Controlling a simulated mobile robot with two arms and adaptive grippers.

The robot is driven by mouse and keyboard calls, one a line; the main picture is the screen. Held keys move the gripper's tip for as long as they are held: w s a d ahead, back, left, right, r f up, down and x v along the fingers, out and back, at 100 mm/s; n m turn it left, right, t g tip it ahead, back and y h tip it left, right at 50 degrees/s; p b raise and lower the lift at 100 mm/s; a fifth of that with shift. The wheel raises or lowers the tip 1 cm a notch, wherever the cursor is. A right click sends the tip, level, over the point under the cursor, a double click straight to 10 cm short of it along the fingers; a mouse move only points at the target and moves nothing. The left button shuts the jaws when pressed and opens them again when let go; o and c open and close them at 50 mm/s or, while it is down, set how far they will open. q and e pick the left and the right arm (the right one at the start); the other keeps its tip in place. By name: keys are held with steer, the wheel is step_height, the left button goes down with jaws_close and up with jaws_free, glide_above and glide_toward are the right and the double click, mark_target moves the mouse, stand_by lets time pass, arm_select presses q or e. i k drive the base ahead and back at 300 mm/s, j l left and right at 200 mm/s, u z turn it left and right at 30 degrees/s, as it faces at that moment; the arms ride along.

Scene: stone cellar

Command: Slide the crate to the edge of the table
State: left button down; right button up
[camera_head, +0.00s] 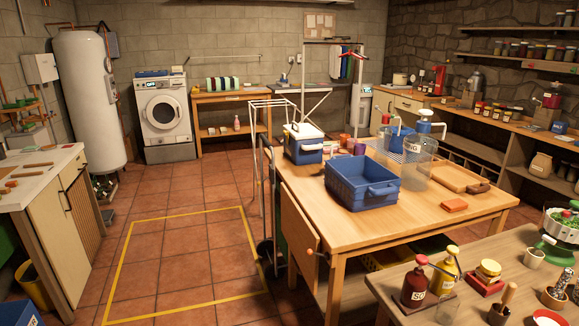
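The blue crate (358,195) stands upright on the wooden table (390,230) at the centre right of the head view. Its open top faces up and it looks empty. Bare tabletop lies between the crate and the table's near edge. Neither of my grippers is in view.
A blue and white cooler box (304,149) stands behind the crate to the left. A large clear bottle (420,155), a wooden tray (455,177) and an orange block (454,205) are to its right. A hand truck (267,215) stands by the table's left side. Yellow-taped floor (185,260) is clear.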

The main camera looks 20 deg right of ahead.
mark_target(361, 183)
steer(key=i+j+z, duration=0.15)
steer(key=i+z, duration=0.3)
steer(key=i+j+z, duration=0.5)
steer(key=i, duration=0.15)
steer(key=i+j+z, duration=0.45)
steer(key=i+l, duration=0.05)
